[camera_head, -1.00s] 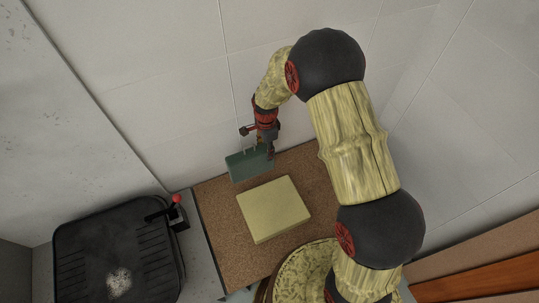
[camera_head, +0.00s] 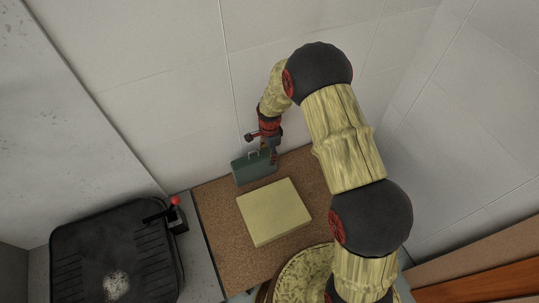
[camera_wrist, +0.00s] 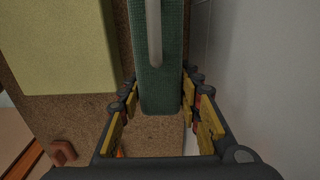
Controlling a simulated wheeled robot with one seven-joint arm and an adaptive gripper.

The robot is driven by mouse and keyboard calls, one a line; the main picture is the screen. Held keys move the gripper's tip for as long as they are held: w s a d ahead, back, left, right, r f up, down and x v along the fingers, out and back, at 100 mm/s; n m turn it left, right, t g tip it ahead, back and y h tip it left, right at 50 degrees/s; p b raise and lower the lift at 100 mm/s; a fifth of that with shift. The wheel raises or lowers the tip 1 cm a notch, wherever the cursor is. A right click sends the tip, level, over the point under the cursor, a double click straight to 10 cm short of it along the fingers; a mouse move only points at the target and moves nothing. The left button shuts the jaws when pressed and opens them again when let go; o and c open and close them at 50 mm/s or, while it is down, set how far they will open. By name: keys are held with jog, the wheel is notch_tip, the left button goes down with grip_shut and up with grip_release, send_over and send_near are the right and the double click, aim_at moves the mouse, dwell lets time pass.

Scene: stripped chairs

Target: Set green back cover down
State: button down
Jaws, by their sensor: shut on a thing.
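The green back cover (camera_head: 250,170) stands upright, edge-on to the wrist camera, near the back edge of the brown board against the wall. It also shows in the wrist view (camera_wrist: 160,85), running up between my fingers, with a pale bar along its top. My gripper (camera_head: 270,152) is at the cover's right end, with its fingers on both sides, shut on it. In the wrist view my gripper (camera_wrist: 158,118) has the cover's near end between the pads. Whether the cover's lower edge touches the board I cannot tell.
A flat pale yellow block (camera_head: 273,212) lies on the brown speckled board (camera_head: 215,235), just in front of the cover. A black ridged seat-like thing (camera_head: 115,250) with a red-knobbed lever (camera_head: 175,201) is at left. The white wall (camera_head: 165,90) is close behind.

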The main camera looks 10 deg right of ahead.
jog(key=c, duration=1.3)
grip_release()
jog(key=shift+o, duration=0.2)
jog(key=shift+r, duration=0.1)
notch_tip(320, 180, up, 12)
jog(key=shift+r+p, duration=0.1)
jog(key=shift+p, duration=1.15)
jog(key=s+d+r+n+t, duration=0.1)
jog(key=s+r+n, duration=0.35)
jog(key=r, duration=0.65)
jog(key=s+d+r+n+t, duration=0.25)
jog(key=s+r, duration=0.35)
jog(key=r, duration=0.6)
jog(key=s+r+n+t, duration=0.1)
jog(key=s+r+n, duration=0.3)
jog(key=s, duration=0.5)
jog(key=s+d+r+n+t, duration=0.1)
jog(key=s+r+n, duration=0.3)
jog(key=s, duration=0.6)
jog(key=shift+d+r+n, duration=0.15)
jog(key=shift+d+n, duration=0.15)
jog(key=shift+n, duration=0.1)
